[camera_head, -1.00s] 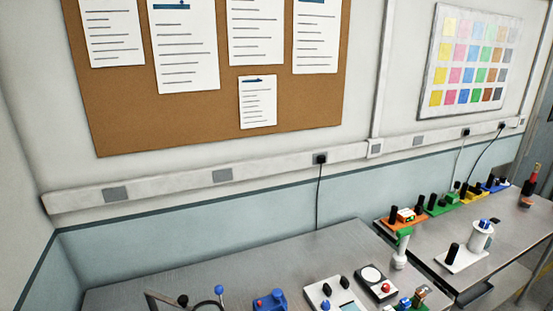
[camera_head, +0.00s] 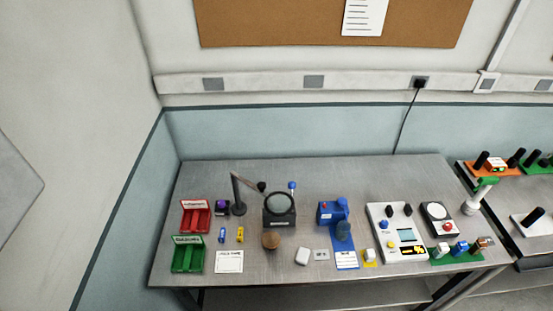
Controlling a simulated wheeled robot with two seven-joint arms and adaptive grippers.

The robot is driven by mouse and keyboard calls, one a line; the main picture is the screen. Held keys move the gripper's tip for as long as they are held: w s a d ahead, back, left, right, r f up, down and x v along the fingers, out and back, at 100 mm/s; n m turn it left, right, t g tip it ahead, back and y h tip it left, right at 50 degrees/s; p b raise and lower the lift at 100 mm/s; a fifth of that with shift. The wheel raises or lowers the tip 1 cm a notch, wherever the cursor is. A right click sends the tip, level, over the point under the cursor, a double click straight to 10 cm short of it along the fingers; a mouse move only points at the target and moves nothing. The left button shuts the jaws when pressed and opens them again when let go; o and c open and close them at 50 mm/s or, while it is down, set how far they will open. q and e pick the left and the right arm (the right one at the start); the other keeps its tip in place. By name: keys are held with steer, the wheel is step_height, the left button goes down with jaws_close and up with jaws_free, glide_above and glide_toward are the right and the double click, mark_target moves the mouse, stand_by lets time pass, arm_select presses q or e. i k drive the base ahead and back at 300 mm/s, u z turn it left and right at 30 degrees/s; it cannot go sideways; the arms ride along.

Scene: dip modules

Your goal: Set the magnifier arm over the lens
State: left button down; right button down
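A dark post with a jointed arm, which looks like the magnifier arm (camera_head: 239,197), stands at the back left of the grey metal table. Its thin bar slopes down to the right and ends in a dark knob (camera_head: 261,186). To the right and nearer stands a black box-like stand with a round pale glass in a dark ring, which looks like the lens (camera_head: 279,204). The knob is up and left of this glass in the picture; I cannot tell their gap in depth. Neither of my grippers is in view.
Red (camera_head: 196,216) and green (camera_head: 187,254) trays stand at the left. A brown round knob (camera_head: 271,241) is in front of the lens stand. A blue device (camera_head: 333,212) and a white control panel (camera_head: 397,232) stand to the right. The table's back strip is mostly clear.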

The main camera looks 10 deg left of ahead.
mark_target(261, 185)
steer(key=z, duration=2.55)
steer(key=i, duration=0.6)
steer(key=u, duration=2.35)
